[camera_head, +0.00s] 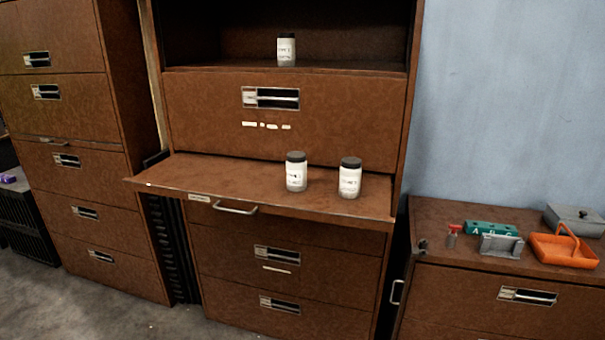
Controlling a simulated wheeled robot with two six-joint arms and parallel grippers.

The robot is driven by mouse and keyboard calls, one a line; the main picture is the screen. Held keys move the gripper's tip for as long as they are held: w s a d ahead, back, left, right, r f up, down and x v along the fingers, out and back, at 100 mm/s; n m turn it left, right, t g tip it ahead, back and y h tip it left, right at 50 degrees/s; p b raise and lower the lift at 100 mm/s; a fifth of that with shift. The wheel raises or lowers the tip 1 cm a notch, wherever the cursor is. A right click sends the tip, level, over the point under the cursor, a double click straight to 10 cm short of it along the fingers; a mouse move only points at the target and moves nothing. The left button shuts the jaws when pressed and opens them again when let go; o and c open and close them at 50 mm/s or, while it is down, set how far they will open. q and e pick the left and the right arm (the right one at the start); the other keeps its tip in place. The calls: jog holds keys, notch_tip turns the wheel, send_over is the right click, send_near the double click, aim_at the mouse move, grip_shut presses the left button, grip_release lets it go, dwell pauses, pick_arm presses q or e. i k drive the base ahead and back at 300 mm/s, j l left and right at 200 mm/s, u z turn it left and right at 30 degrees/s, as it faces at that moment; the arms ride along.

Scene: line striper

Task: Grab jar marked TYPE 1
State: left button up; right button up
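Three white jars with dark lids and printed labels are in view. One jar (286,50) stands upright on the upper open shelf of the middle cabinet. A second jar (296,172) stands upright on the pulled-out shelf (230,178) below. A third jar (350,178) stands just right of it on the same shelf, a small gap apart. The label writing is too small to tell which one reads TYPE 1. Neither of my grippers shows in this view.
The pulled-out shelf juts forward from the cabinet, with a handle (235,209) beneath. A low cabinet (440,218) at right holds an orange basket (563,250), a green block (490,229), a grey piece (501,246) and a grey lidded box (575,219). Floor (120,310) is clear at lower left.

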aim_at(296, 161)
jog(key=i+l+u, duration=0.1)
jog(key=l, duration=0.25)
jog(key=i+l+u, duration=0.1)
jog(key=i+l, duration=0.15)
jog(key=l, duration=0.15)
jog(key=i+l+u, duration=0.15)
jog(key=l, duration=0.2)
jog(key=i+l+u, duration=0.1)
jog(key=l, duration=0.3)
jog(key=i+l+u, duration=0.1)
jog(key=l, duration=0.3)
